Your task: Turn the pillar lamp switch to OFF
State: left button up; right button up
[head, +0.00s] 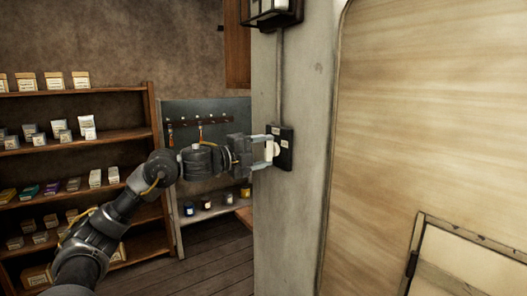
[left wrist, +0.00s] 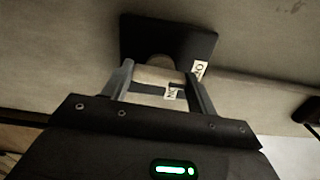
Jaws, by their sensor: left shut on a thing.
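The pillar lamp switch is a dark plate (head: 285,146) with a pale round knob (head: 273,149), mounted on the grey pillar (head: 303,215). My left gripper (head: 269,148) reaches it from the left, its fingers shut on the knob. In the left wrist view the black plate (left wrist: 180,42) lies beyond the fingers, and the pale knob (left wrist: 150,76) is between the fingertips (left wrist: 160,78). A white OFF label (left wrist: 201,70) is at the plate's corner by one finger. A white ON label (left wrist: 171,93) shows between the fingers. The knob's pointing direction cannot be told. My right gripper is out of view.
A conduit (head: 280,80) runs up from the switch to a lamp (head: 275,12) on the pillar. A wooden panel (head: 430,110) stands right of the pillar. Shelves (head: 85,92) with small boxes stand at the left. Hooks and jars are behind my arm.

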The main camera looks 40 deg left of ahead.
pick_arm(q)
jog(key=shift+n, duration=0.4)
jog(key=o, duration=1)
jog(key=shift+a, duration=0.1)
jog(key=shift+s+a+f+b, duration=0.15)
jog(key=shift+s+f+b, duration=0.1)
jog(key=shift+s+b, duration=0.3)
jog(key=b+v, duration=0.9)
jog(key=shift+s+r, duration=0.25)
jog(key=shift+s, duration=0.1)
